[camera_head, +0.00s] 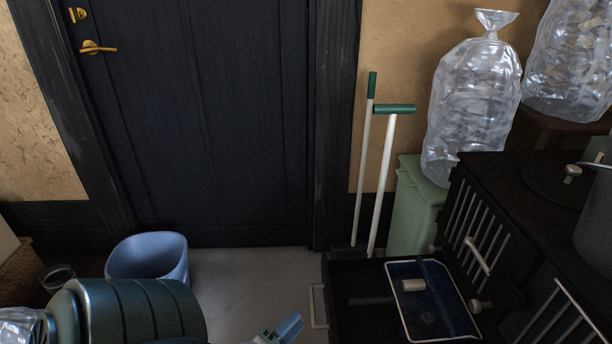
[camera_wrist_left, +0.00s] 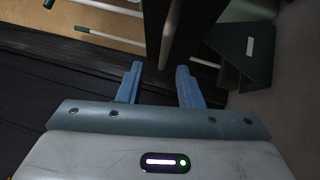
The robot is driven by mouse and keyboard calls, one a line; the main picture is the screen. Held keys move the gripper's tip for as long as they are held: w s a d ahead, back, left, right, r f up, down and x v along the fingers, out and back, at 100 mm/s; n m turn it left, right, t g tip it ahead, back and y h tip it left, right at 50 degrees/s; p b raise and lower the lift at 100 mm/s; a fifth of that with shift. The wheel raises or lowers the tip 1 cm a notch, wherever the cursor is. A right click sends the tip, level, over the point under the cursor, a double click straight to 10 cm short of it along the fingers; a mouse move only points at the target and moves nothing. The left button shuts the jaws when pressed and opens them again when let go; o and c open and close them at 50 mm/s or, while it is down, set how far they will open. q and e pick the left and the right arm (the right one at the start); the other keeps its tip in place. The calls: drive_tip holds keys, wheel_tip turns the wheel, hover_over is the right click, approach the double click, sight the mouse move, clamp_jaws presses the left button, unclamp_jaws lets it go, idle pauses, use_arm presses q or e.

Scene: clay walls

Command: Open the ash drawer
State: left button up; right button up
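The black stove (camera_head: 537,200) stands at the right of the head view. A low black drawer-like box (camera_head: 343,278) sticks out to its left, with a pale bar handle (camera_head: 318,306) on its left face. I cannot tell for sure how far it is pulled out. A dark panel with a pale bar (camera_wrist_left: 167,42) lies beyond the fingers. My right gripper is out of view.
A blue bucket (camera_head: 148,258) stands before the dark door (camera_head: 215,120). Two long-handled tools (camera_head: 381,175) lean on the wall beside a green bin (camera_head: 414,215) and a clear bag (camera_head: 472,105). Grey floor (camera_head: 235,280) is clear.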

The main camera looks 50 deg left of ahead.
use_arm(q)
drive_tip(key=shift+s+d+f, duration=0.1)
drive_tip(key=shift+s+d, duration=0.05)
drive_tip(key=shift+s, duration=0.75)
drive_tip(key=shift+s+d+f, duration=0.1)
drive_tip(key=shift+s, duration=0.75)
